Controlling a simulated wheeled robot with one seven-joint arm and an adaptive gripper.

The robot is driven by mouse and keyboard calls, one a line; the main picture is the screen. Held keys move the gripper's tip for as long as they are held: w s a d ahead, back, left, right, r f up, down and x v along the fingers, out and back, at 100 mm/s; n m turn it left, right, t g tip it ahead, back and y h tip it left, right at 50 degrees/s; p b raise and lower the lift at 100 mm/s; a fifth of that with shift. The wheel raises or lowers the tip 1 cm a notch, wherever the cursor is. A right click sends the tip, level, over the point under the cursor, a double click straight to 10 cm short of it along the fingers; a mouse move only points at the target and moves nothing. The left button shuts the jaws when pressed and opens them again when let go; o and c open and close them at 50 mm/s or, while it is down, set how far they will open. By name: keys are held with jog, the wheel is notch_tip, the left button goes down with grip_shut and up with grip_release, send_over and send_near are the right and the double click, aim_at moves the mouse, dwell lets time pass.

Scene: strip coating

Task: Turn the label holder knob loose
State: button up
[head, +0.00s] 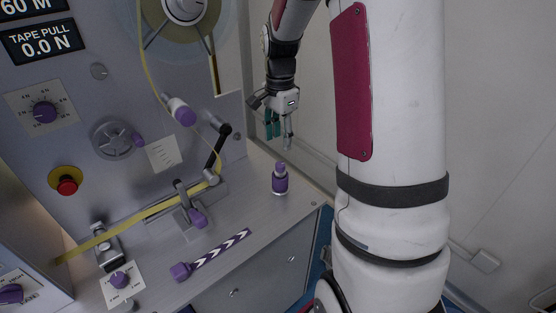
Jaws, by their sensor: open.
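My gripper (278,130) hangs at upper centre, fingers down and apart, with nothing between them. It is above and behind the purple bottle and right of the machine panel. Several purple knobs show, and I cannot tell for certain which is the label holder knob. One knob (137,139) sits on a round disc beside a small white printed card (163,154) on the panel. Another purple knob (198,218) is on a metal clamp on the bench. A purple-ended roller (183,113) sticks out of the panel. My gripper touches none of them.
A purple bottle (280,178) stands near the bench's right edge. A yellow strip (145,215) runs across the bench and up the panel. A black jointed arm (218,150) stands out from the panel. A red button (67,186) is at left.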

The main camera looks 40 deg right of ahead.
aim_at(280, 164)
notch_tip(280, 164, down, 9)
jog(key=shift+r, duration=0.1)
jog(key=shift+c, duration=0.3)
grip_shut()
